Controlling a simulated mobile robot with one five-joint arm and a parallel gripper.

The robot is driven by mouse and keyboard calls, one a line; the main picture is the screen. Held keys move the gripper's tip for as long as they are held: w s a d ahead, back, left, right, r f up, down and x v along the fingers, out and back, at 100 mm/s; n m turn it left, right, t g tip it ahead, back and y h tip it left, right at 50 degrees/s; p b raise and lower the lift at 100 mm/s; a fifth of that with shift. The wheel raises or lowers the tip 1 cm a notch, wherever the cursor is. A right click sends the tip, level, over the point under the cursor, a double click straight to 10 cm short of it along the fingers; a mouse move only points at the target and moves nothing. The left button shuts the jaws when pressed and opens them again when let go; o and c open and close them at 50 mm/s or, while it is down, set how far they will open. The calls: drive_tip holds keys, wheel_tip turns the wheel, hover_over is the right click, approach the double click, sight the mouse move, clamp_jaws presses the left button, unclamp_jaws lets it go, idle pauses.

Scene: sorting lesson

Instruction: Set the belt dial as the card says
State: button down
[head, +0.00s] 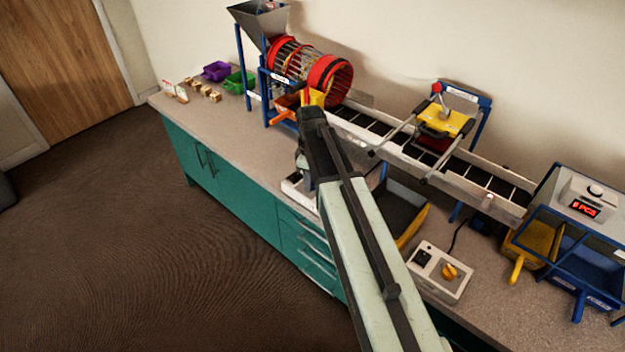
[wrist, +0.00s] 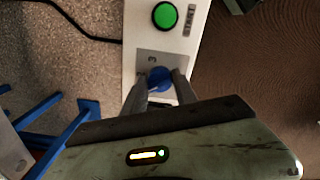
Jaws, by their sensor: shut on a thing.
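A blue dial (wrist: 160,78) sits on a white control panel (wrist: 133,22) in the wrist view. My gripper (wrist: 161,82) is shut on it, with one finger on each side. A figure that looks like a 3 is printed on the grey plate just above the dial. In the head view the white panel (head: 292,190) shows at the bench's front edge, mostly hidden by my arm, which also hides the dial. Small white cards with red print (head: 168,86) stand at the bench's far left end, too small to read.
A green START button (wrist: 165,15) is beside the dial. A belt conveyor (head: 368,127) runs behind, from a red drum (head: 330,80). A white box with a yellow knob (head: 450,271) and a blue-framed bin (head: 590,265) stand at right.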

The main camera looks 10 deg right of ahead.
drive_tip(key=m, duration=0.4)
drive_tip(key=shift+w+m, duration=0.2)
drive_tip(key=shift+m, duration=0.1)
drive_tip(key=m, duration=1)
drive_tip(key=shift+m, duration=2.2)
drive_tip(key=shift+s+a, duration=0.1)
drive_tip(key=c, duration=1)
unclamp_jaws()
